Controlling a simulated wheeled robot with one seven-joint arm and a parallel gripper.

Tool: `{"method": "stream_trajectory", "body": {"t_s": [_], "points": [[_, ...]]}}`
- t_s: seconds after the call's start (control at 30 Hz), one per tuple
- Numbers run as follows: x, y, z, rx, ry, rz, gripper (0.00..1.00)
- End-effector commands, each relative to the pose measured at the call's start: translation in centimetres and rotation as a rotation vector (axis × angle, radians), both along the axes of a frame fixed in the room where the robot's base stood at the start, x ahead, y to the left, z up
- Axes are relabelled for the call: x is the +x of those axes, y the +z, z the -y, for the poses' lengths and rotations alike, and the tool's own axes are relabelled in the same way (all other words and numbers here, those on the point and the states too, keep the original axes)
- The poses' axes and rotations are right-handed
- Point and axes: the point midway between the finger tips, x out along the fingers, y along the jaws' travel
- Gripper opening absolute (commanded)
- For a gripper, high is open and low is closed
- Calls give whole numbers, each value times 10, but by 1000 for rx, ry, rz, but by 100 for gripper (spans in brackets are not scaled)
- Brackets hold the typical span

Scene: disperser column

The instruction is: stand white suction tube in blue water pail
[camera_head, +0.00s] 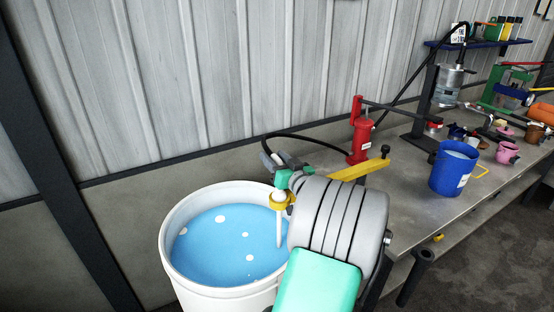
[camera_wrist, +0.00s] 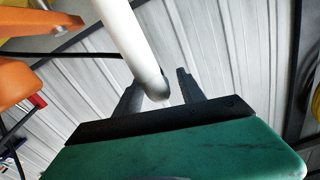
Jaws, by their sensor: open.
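The white suction tube (camera_head: 280,228) hangs upright inside a large white drum (camera_head: 172,275) of blue liquid, through a yellow ring (camera_head: 278,201). Its lower end appears to be at or in the liquid. The blue water pail (camera_head: 446,178) stands upright on the bench to the right, with pale contents and a yellow handle. My gripper (camera_head: 270,158) is at the tube's upper end, partly hidden by my arm. In the wrist view my gripper (camera_wrist: 160,88) is open, with the white tube (camera_wrist: 128,40) between or in front of its dark fingers; contact cannot be told.
A black hose (camera_head: 310,137) arches from near my gripper towards a red pump (camera_head: 361,138). A yellow bar (camera_head: 358,171) juts over the bench's near end. Pink cups (camera_head: 507,152) and other items crowd the bench (camera_head: 410,190) beyond the pail. Ribbed wall stands behind.

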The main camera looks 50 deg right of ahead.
Motion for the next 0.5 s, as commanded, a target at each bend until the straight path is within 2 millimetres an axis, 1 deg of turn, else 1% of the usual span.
{"method": "stream_trajectory", "body": {"t_s": [0.03,0.07,0.5], "points": [[0,0,0,0,1,0,47],[0,0,0,0,1,0,44],[0,0,-1,0,2,-1,8]]}}
